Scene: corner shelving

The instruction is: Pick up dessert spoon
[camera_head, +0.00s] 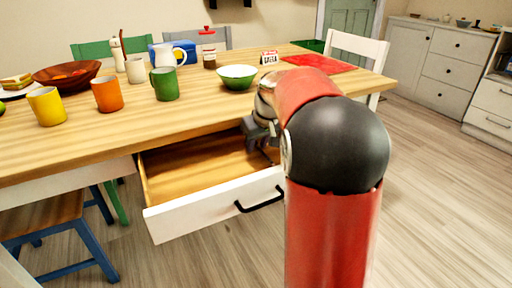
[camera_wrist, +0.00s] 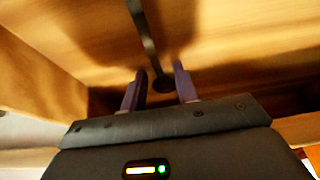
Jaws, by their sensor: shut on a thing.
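The dessert spoon (camera_wrist: 148,35) shows in the wrist view as a thin dark strip running up from a rounded dark end. That rounded end lies between the two fingers of my gripper (camera_wrist: 159,70), which is shut on it. In the head view my gripper (camera_head: 263,138) reaches down into the open drawer (camera_head: 190,215), near its right side. The spoon is hidden there by the arm and drawer front.
The wooden table (camera_head: 215,108) stands above the drawer. A green bowl (camera_head: 237,77), a green mug (camera_head: 165,84), an orange mug (camera_head: 107,94) and a yellow mug (camera_head: 47,106) stand on it. The drawer walls are close around my gripper. The floor at right is clear.

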